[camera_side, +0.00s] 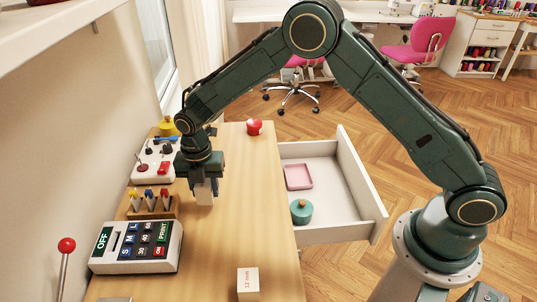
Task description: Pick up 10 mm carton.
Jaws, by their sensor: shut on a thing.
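My gripper (203,183) points down over the wooden table, near its left side. It is shut on a small white carton (204,194), which shows just below the jaws. The label of this carton is not readable from here. I cannot tell whether the carton touches the table or hangs a little above it. Another white carton (248,284), marked "12 mm", stands at the table's front right edge.
A keypad box (137,247), a wooden rack with several tools (152,207) and a white switch panel (153,162) line the left. A red object (254,127) lies behind. An open drawer (334,222) holds a pink tray (298,177) and a teal pot (301,211). The table's middle is clear.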

